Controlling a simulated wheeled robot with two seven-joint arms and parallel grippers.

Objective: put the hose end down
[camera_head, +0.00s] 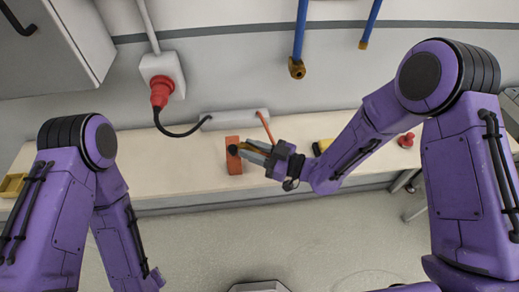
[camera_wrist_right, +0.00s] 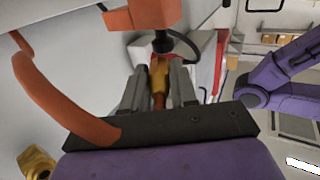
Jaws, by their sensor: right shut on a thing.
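My right gripper (camera_head: 247,150) is over the bench and shut on the hose end. In the right wrist view the hose end is a brass piece (camera_wrist_right: 159,76) between the two fingers (camera_wrist_right: 157,88). The orange hose (camera_head: 265,127) runs from the grey box at the wall down to the gripper, and it curves large on the left of the wrist view (camera_wrist_right: 60,105). An orange block (camera_head: 234,168) with a dark round part is right by the fingertips. I cannot tell whether the hose end touches it. My left gripper is out of view.
The long pale bench (camera_head: 170,165) runs along the wall. A red plug sits in a wall socket (camera_head: 163,75) with a black cable. A yellow thing (camera_head: 323,146) and a red knob (camera_head: 406,140) are to the right. Blue pipes (camera_head: 301,30) hang above.

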